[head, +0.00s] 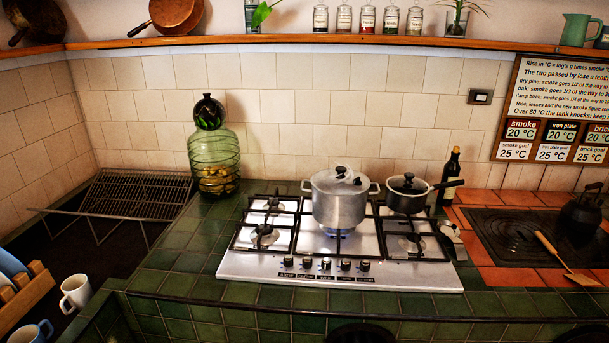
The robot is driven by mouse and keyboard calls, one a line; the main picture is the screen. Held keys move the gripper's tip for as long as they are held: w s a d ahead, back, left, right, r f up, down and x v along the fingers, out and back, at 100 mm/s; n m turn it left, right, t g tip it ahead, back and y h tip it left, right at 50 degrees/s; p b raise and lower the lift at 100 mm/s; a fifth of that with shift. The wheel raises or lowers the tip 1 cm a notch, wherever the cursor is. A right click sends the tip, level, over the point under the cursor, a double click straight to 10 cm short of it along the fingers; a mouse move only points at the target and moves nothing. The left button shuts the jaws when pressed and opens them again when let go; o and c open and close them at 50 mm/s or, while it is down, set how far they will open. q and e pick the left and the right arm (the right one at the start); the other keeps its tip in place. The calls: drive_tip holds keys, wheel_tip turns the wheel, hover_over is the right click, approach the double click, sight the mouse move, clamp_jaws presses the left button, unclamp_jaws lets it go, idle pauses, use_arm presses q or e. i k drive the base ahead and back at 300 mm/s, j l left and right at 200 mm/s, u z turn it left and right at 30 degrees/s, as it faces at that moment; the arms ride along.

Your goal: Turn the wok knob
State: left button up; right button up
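A row of several dark knobs (326,263) sits along the front panel of the steel gas hob (400,276). Small dark labels lie below the knobs; they are too small to read surely, so I cannot tell for certain which is the wok knob. A large silver pot (340,204) with a lid stands over the middle burner, and a bluish glow shows under it. A smaller dark pan (405,198) with a lid stands on the back right burner. The left burners are bare. Neither of my grippers is in view.
A green glass jar (215,160) stands behind the hob on the left, a dark bottle (450,172) behind on the right. A wire rack (135,195) and mugs (75,291) are at left. An iron plate (510,235) and kettle (581,212) are at right. Green tiles before the hob are clear.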

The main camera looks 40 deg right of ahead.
sight(325, 265)
drive_tip(key=l+z, duration=0.15)
drive_tip(key=z, duration=1.2)
drive_tip(key=i+j, duration=0.05)
